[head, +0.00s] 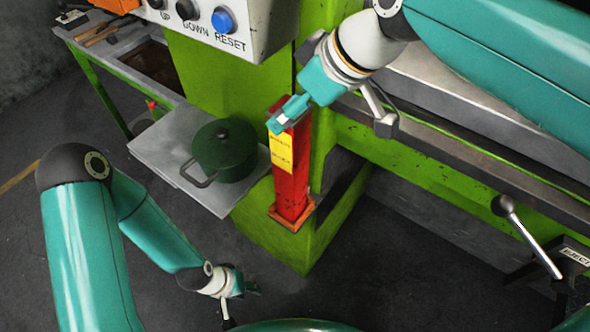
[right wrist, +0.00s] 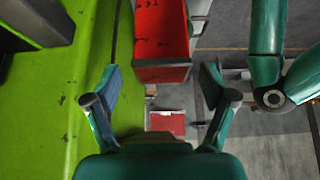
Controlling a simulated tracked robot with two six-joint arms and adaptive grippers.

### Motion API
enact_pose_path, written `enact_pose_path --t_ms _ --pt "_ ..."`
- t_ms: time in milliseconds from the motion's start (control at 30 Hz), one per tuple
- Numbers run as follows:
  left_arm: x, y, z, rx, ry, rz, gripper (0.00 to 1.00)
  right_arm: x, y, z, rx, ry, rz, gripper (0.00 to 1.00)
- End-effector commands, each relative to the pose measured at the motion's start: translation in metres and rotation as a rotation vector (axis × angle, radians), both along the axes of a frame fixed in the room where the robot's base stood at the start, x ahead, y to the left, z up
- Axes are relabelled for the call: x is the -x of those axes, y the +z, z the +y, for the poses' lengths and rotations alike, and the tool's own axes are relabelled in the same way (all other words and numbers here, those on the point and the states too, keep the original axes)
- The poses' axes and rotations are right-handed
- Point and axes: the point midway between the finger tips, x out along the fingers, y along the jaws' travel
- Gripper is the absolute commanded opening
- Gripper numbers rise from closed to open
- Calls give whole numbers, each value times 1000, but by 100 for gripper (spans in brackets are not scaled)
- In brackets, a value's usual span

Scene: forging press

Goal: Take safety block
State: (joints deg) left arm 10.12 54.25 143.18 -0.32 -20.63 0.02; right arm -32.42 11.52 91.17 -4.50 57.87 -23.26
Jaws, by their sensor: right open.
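The safety block is a tall red post (head: 292,190) with a yellow label, standing upright against the green press column in the head view. My right gripper (head: 287,116) is at its upper end, and the arm hides part of the top. In the right wrist view the red block (right wrist: 162,30) lies ahead, between the open fingers of the right gripper (right wrist: 160,78); I cannot tell if they touch it. My left gripper (head: 240,288) hangs low over the floor at the lower middle, away from the block; its finger opening is unclear.
A dark green lidded pot (head: 223,150) sits on a grey shelf (head: 160,150) left of the block. The control panel (head: 205,25) with a blue RESET button is above. A lever (head: 525,235) stands at the right. Dark floor (head: 390,270) is open in front.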

Motion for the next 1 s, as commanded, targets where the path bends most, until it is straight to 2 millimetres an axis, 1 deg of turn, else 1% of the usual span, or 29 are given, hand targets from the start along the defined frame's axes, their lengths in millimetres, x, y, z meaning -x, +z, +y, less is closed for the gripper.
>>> enact_pose_path --t_ms 133,300,400,667,700,967,1000 --pt "0 2 0 0 0 0 40 -2 -11 5 2 1 2 83" --pt "0 6 0 0 0 0 40 -7 -33 15 2 1 4 83" --pt "0 6 0 0 0 0 40 -11 -42 20 2 1 2 83" --pt "0 6 0 0 0 0 40 -13 -45 22 0 0 0 83" --pt "0 6 0 0 0 0 40 -12 -45 22 0 0 0 82" --pt "0 6 0 0 0 0 40 -12 -45 22 0 0 0 38" --pt "0 6 0 0 0 0 40 -12 -45 22 0 0 0 32"
